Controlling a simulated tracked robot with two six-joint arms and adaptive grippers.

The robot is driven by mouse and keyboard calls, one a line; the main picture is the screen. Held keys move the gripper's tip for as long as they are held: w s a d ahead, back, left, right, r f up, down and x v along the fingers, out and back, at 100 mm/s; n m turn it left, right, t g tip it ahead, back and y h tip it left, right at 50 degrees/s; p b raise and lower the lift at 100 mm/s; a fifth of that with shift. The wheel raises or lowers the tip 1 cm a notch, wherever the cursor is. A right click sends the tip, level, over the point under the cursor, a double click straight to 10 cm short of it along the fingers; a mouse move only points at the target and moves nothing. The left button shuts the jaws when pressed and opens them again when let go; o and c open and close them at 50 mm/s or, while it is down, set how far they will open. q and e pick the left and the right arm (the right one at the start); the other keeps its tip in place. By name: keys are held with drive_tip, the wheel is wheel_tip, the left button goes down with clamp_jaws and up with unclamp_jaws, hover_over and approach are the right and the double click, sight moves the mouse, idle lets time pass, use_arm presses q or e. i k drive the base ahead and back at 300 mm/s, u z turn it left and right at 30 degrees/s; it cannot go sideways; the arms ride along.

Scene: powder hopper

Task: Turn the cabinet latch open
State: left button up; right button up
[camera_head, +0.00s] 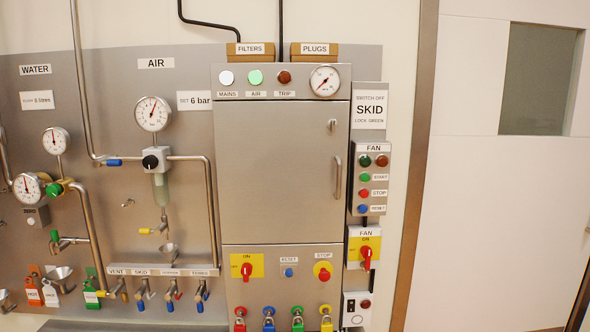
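The cabinet (270,170) is a grey metal box in the middle of the head view, and its door looks shut. A small metal latch (332,125) sits near the upper right corner of the door. A vertical bar handle (338,176) is below it on the door's right edge. Neither of my grippers shows in this view.
Below the door are a red switch on yellow (247,271), a blue reset button (289,272) and several coloured padlocks. A fan control box (371,180) stands close to the right. Pipes and gauges (153,113) fill the left. A door frame (415,165) is further right.

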sight(332, 124)
drive_tip(key=u, duration=0.35)
drive_tip(key=i, duration=1.2)
drive_tip(key=u, duration=0.1)
